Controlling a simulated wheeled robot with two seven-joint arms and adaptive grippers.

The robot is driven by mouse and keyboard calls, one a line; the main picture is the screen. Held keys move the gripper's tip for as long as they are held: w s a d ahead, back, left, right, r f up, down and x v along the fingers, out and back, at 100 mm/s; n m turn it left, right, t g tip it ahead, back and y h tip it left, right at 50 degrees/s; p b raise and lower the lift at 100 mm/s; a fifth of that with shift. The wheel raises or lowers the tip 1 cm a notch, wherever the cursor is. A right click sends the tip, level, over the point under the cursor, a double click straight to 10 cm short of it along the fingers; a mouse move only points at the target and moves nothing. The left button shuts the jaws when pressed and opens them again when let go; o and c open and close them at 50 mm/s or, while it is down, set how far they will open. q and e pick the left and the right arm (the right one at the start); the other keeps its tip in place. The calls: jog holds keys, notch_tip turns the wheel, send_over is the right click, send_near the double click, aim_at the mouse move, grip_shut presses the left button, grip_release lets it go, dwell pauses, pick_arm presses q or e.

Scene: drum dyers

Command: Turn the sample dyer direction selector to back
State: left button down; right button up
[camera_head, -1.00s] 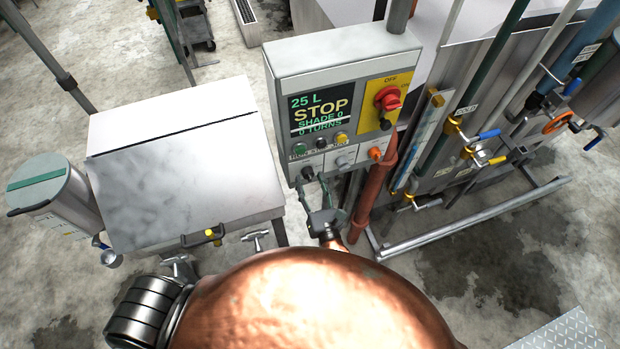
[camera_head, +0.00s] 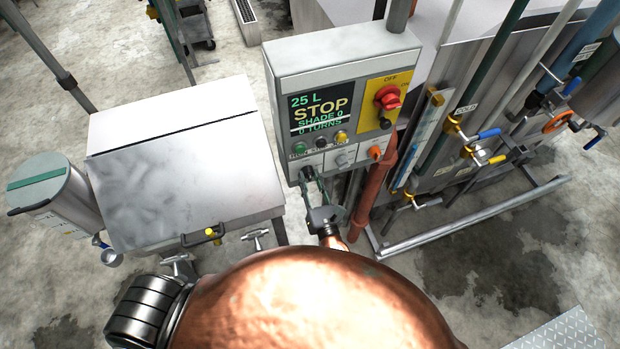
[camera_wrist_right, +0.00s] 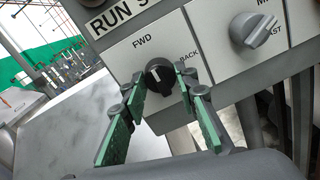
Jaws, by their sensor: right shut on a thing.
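The direction selector is a black round knob (camera_wrist_right: 160,76) on a white plate marked FWD and BACK, low on the control box (camera_head: 340,55). Its white pointer line leans up and left, to the FWD side. In the head view the knob (camera_head: 307,172) is small and partly covered by the fingers. My right gripper (camera_wrist_right: 162,84) is shut on the knob, one green-padded finger on each side. In the head view my right gripper (camera_head: 313,182) reaches up to the box from below. My left gripper is not in view.
A grey selector (camera_wrist_right: 254,32) sits right of the knob. Above are push buttons (camera_head: 320,143), a display (camera_head: 322,105) reading STOP, and a red rotary switch (camera_head: 388,97) on yellow. A brown-red pipe (camera_head: 376,190) runs close right of my gripper. A metal-lidded machine (camera_head: 185,165) stands left.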

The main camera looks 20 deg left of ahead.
jog(key=shift+m, duration=0.3)
jog(key=m+b, duration=0.1)
jog(key=m, duration=0.2)
jog(key=shift+m, duration=0.3)
jog(key=m+b, duration=0.1)
jog(key=m, duration=0.7)
jog(key=shift+r+m+g, duration=0.15)
jog(key=shift+m+g, duration=0.15)
jog(key=shift+m, duration=0.1)
jog(key=shift+m+y, duration=0.3)
jog(key=shift+m, duration=1.9)
jog(key=o, duration=1.1)
jog(key=shift+o, duration=0.3)
